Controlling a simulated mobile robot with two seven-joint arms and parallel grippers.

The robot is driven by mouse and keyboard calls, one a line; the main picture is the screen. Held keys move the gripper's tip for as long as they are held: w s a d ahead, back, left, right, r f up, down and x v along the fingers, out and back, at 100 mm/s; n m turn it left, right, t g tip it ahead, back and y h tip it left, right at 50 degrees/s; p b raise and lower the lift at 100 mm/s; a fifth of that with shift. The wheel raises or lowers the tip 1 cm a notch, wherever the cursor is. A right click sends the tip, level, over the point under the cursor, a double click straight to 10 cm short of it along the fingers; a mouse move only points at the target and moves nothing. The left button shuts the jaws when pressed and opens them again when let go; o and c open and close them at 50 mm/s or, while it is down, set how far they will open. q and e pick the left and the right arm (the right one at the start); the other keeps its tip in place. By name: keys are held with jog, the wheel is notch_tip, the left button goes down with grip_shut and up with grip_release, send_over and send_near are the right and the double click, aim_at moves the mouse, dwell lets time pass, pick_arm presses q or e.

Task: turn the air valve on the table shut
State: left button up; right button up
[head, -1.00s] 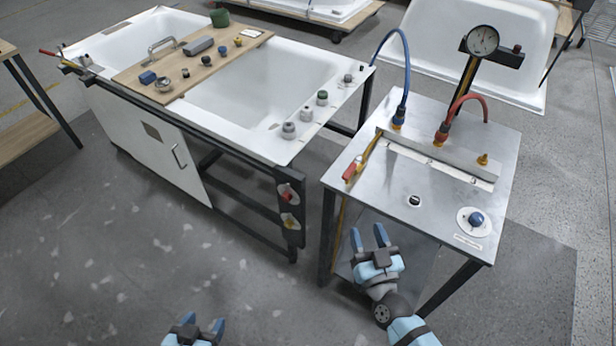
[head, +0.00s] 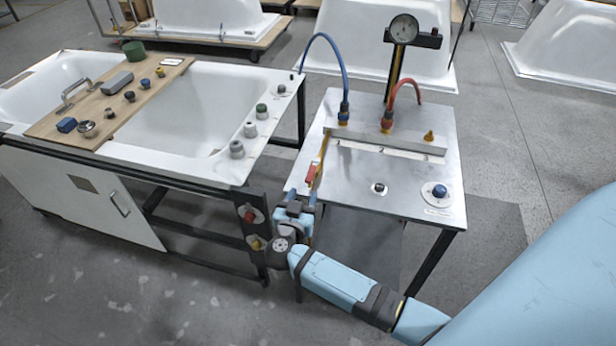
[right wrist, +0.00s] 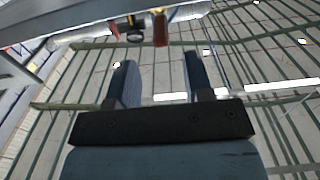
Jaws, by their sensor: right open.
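The metal-topped table (head: 350,185) stands right of the tub bench. A red lever handle (head: 311,173), which looks like the air valve's, sits at its left edge beside a thin yellow pipe (head: 323,150). My right gripper (head: 302,197) is open and empty just below and in front of this red handle, pointing up toward it. My left gripper is out of view.
A blue knob (head: 440,191) on a white disc and a small black fitting (head: 379,188) are on the tabletop. Blue (head: 335,62) and red (head: 405,82) hoses and a gauge (head: 404,28) stand behind. The bench's dark leg with knobs (head: 250,214) is close left of my gripper.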

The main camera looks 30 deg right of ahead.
aim_at(308, 183)
jog(key=x, duration=0.7)
jog(key=shift+w+d, duration=0.25)
jog(key=shift+w, duration=0.05)
jog(key=shift+c, duration=0.5)
grip_shut()
